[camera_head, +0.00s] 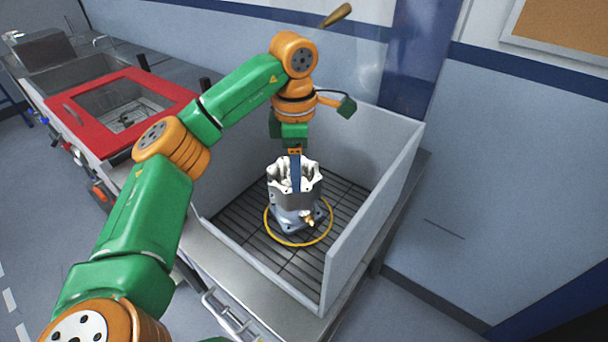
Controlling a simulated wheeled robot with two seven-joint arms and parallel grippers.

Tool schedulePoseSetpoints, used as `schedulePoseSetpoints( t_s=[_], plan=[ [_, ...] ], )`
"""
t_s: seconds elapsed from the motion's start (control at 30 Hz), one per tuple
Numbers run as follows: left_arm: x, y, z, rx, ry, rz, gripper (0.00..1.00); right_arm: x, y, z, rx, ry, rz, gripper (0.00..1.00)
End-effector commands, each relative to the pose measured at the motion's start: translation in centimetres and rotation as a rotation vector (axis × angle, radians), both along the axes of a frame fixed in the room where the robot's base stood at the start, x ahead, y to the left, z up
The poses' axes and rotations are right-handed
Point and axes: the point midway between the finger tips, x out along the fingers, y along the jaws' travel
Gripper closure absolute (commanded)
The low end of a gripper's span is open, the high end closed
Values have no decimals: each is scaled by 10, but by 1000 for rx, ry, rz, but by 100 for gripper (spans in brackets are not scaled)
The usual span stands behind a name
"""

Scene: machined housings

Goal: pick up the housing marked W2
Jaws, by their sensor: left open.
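A silvery metal housing (308,196) stands upright inside a grey-walled booth, with an open, lobed top. No W2 mark can be read on it at this size. A blue-grey base part (290,221) shows under it, with a small brass fitting at its front right. My left gripper (296,178) points straight down at the housing's open top. Its dark blue finger overlaps the housing's upper part, and I cannot tell whether it touches. The left gripper is open. My right gripper is out of view.
The booth's grey walls (375,215) stand close around the housing on a dark slatted floor (262,243). A yellow ring (301,243) circles the base. A red-framed unit (62,112) and a sink (50,72) are at the left. A brown-handled tool (336,16) is at the back.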

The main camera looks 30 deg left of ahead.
Motion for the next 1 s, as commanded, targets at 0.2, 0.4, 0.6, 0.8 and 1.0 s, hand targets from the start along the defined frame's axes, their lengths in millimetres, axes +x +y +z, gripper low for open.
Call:
schedulePoseSetpoints(
  t_s=[0.2,0.4,0.6,0.8,1.0],
  plan=[
    [-1,-1,-26,-1,4,-2,42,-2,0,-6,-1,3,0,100],
    [0,-2,-59,1,6,0,42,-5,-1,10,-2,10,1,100],
    [0,-2,-71,0,-1,-1,42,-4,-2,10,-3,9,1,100],
    [0,-2,-71,0,0,-1,71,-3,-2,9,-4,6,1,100],
    [0,-2,-71,0,0,-1,100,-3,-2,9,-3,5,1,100]
  ],
)
